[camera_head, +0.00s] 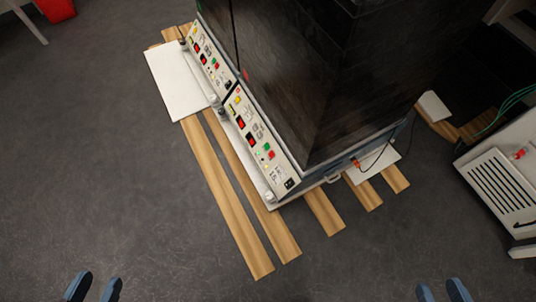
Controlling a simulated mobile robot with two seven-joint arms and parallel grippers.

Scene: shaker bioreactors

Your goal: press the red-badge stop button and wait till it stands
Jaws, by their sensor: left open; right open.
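A large dark shaker cabinet (330,70) stands at the top centre, with two light control panels along its left side. The near panel (262,140) carries a red button (270,155) beside a green button (266,147), plus lit red displays. The far panel (208,58) has similar small controls. A small red mark (246,74) shows on the cabinet's edge near where the panels meet; I cannot tell whether it is the badge. My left gripper (98,285) is open and empty at the bottom left. My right gripper (441,290) is open and empty at the bottom right. Both are well apart from the panels.
Wooden slats (230,205) lie under the cabinet and stick out to the front and left. A white board (172,80) lies at the left. A white slotted unit (500,185) stands at the right. The grey floor (110,180) in front is clear.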

